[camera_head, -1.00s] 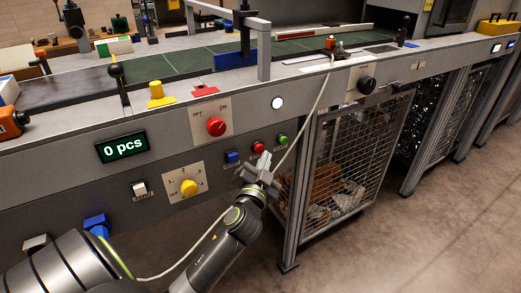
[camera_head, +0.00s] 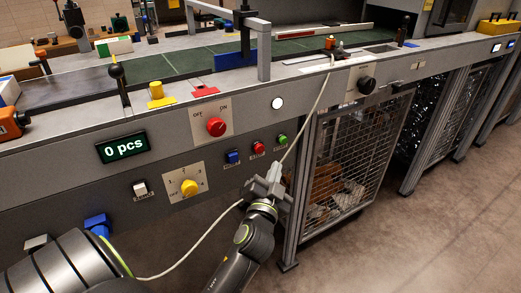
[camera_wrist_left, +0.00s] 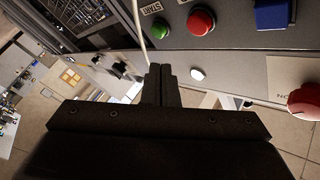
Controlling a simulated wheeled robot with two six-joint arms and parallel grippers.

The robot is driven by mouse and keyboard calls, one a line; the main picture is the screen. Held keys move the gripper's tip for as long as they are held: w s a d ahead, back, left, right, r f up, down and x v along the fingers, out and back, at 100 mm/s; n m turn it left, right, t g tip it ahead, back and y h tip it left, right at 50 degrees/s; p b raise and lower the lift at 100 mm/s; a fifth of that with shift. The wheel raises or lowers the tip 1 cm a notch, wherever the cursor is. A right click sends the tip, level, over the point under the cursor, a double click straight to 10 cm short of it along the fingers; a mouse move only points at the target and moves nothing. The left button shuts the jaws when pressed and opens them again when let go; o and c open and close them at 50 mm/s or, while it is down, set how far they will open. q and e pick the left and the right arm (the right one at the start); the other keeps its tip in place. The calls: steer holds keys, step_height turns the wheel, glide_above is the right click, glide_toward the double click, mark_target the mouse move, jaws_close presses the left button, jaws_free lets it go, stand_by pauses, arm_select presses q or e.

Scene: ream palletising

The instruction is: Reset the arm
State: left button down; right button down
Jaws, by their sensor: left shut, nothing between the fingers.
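My left gripper (camera_head: 272,172) is shut and empty in front of the grey machine panel, just below the red push button (camera_head: 258,148) and the green push button (camera_head: 283,139). Its closed fingers (camera_wrist_left: 160,82) point up in the left wrist view, apart from the buttons. In that view the green button (camera_wrist_left: 160,28) and the red button (camera_wrist_left: 201,22) lie beyond the fingers, with the blue button (camera_wrist_left: 272,14) at upper right. My right gripper does not show.
A display (camera_head: 122,146) reads "0 pcs". A red rotary switch (camera_head: 216,127) and a yellow rotary knob (camera_head: 189,187) sit on the panel. A white cable (camera_head: 308,125) hangs close by the gripper. A mesh cage (camera_head: 345,165) stands to the right. Open floor (camera_head: 420,240) lies at lower right.

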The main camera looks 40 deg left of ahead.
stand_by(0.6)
arm_select(q)
step_height(320, 180, down, 20)
steer(key=g+h+p, duration=0.2)
steer(key=g+h, duration=0.1)
steer(key=g, duration=0.1)
steer(key=s+f+g+h+p, duration=0.15)
steer(key=s+f, duration=0.25)
steer(key=f, duration=0.4)
steer(key=s+f+g, duration=0.3)
steer(key=s+f, duration=0.2)
steer(key=f, duration=0.3)
steer(key=s+f+n+g+p, duration=0.1)
steer(key=s+f+g, duration=0.1)
steer(key=s+f, duration=0.4)
steer(key=s+f+n+g+h, duration=0.1)
steer(key=s+f+g, duration=0.2)
steer(key=s, duration=1.4)
steer(key=s+f+n+g+h+p, duration=0.1)
steer(key=s+f+g, duration=0.2)
steer(key=s+f, duration=0.5)
steer(key=s, duration=0.3)
steer(key=shift+s+d+f+n+p, duration=0.2)
steer(key=shift+d+f+n+p, duration=0.1)
steer(key=shift+d+f, duration=0.1)
steer(key=shift+g, duration=0.25)
